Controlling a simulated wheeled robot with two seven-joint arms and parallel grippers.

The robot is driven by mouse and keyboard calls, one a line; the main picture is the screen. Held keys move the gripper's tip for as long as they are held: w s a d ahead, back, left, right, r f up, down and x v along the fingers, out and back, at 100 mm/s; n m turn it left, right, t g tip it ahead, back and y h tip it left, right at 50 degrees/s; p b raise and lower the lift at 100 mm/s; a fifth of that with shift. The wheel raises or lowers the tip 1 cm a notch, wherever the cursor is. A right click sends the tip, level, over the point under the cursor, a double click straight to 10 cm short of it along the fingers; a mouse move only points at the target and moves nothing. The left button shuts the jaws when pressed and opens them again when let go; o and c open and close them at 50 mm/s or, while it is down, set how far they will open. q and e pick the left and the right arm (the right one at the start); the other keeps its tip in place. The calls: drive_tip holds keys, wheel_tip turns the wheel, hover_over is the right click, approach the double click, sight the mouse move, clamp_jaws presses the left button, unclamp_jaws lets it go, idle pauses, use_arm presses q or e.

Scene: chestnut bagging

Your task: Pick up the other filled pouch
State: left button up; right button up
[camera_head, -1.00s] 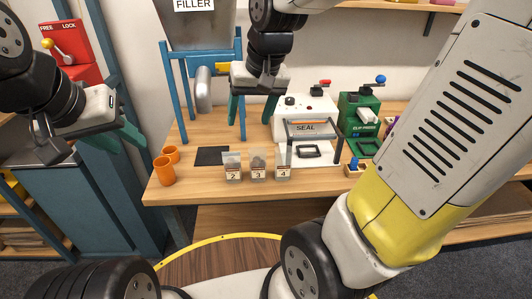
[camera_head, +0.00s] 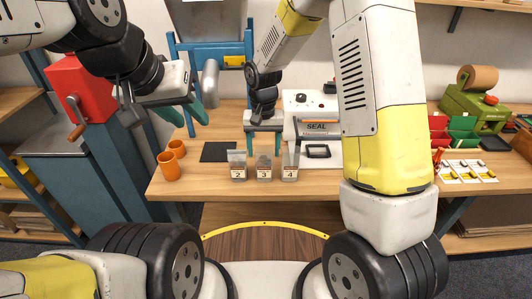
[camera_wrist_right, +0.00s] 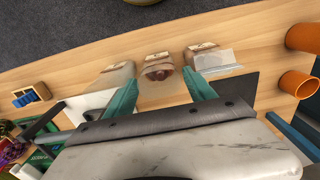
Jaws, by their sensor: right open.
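Three small clear pouches stand in a row near the table's front edge: pouch 2 (camera_head: 237,166), pouch 3 (camera_head: 264,168) and pouch 4 (camera_head: 290,172). Brown contents show in pouch 3; what the other two hold is hard to tell. My right gripper (camera_head: 264,147) is open just above and behind pouch 3. In the right wrist view, the middle pouch (camera_wrist_right: 157,70) lies ahead between the open fingertips (camera_wrist_right: 161,84), with nothing held. My left gripper (camera_head: 187,114) is open and empty, raised left of the pouches above the orange cups.
Two orange cups (camera_head: 169,167) stand left of the pouches, near a dark mat (camera_head: 216,151). The white sealer (camera_head: 318,128) stands behind, with a blue filler frame (camera_head: 215,48) at back left. A red box (camera_head: 82,90) with a crank is at far left.

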sight(264, 157)
wheel_tip(264, 157, down, 5)
drive_tip(key=c, duration=1.2)
drive_tip(key=shift+r, duration=0.1)
